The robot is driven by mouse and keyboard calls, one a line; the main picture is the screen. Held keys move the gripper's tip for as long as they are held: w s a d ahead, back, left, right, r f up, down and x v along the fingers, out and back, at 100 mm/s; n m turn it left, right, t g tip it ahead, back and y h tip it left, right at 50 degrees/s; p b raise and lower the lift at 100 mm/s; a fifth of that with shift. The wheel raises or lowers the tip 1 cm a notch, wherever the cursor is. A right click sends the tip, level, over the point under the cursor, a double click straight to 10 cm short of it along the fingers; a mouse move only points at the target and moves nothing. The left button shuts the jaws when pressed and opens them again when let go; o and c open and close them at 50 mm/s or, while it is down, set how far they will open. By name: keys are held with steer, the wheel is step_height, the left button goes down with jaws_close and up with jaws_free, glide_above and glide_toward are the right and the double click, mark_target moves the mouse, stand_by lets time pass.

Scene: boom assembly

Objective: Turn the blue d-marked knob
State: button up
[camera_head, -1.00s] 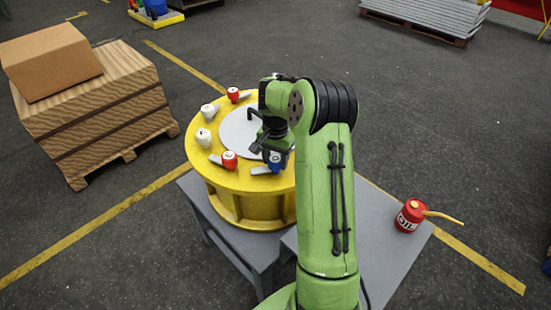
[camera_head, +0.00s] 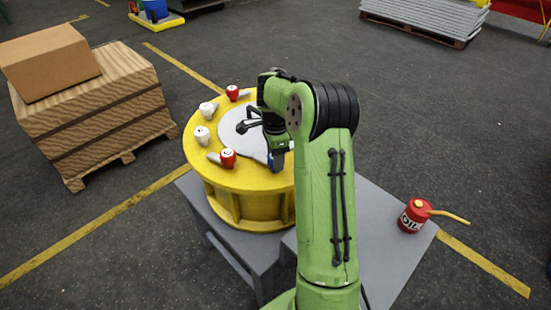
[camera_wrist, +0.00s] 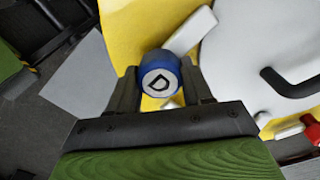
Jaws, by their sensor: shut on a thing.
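The blue D-marked knob (camera_wrist: 160,70) is between the two dark fingers of my gripper (camera_wrist: 161,84) in the wrist view. The gripper is shut on it, and the white "D" face points toward the camera. A pale lever (camera_wrist: 190,31) extends from the knob toward the upper right. In the head view, my gripper (camera_head: 277,160) is at the front right of the yellow round housing (camera_head: 235,180), and it hides most of the knob.
Red knobs (camera_head: 228,158) and white knobs (camera_head: 202,135) with levers stand around the housing's rim. A black bent handle (camera_head: 247,125) rises from the grey centre plate. A red oil can (camera_head: 414,215) stands on the grey table (camera_head: 385,240) at right. Wooden crates stand at left.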

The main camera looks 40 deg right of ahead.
steer(key=m+b, duration=0.2)
steer(key=m, duration=0.3)
steer(key=shift+f+b, duration=0.1)
steer(key=shift+b, duration=0.2)
steer(key=shift+m+b, duration=0.7)
steer(key=shift+m, duration=1)
steer(key=o, duration=1)
steer(key=shift+o, duration=0.2)
steer(key=shift+r, duration=0.2)
step_height(320, 180, up, 16)
steer(key=p, duration=0.6)
steer(key=shift+f, duration=0.2)
